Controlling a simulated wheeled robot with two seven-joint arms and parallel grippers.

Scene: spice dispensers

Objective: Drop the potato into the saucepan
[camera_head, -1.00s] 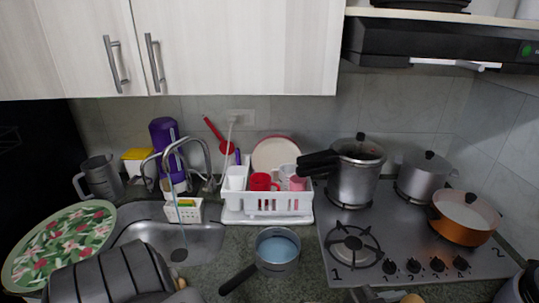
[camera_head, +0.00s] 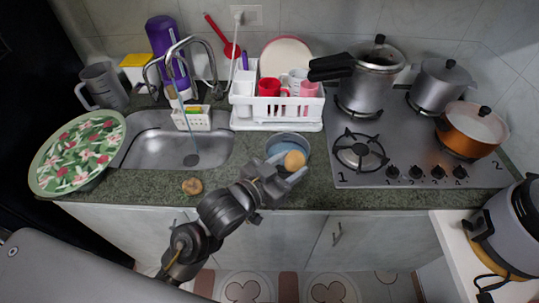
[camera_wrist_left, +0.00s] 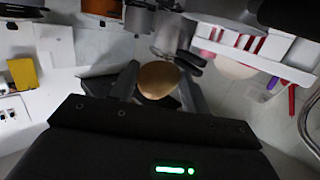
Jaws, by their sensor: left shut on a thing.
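A round, light-brown potato (camera_head: 294,160) is held between the fingers of my left gripper (camera_head: 287,172). It also shows between the two fingers in the left wrist view (camera_wrist_left: 158,80). In the head view the potato overlaps the near right part of the saucepan (camera_head: 283,141), a small round pan with a bluish inside on the counter. The potato looks raised over the pan's rim; its exact height is hard to tell. The pan's handle is hidden behind my left arm. My right gripper is not in view.
Another brown, potato-like lump (camera_head: 192,186) lies on the counter (camera_head: 150,186) near the front edge. The sink (camera_head: 200,152) is left of the saucepan, a white dish rack (camera_head: 275,124) behind it, and the stove (camera_head: 400,150) with pots to its right.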

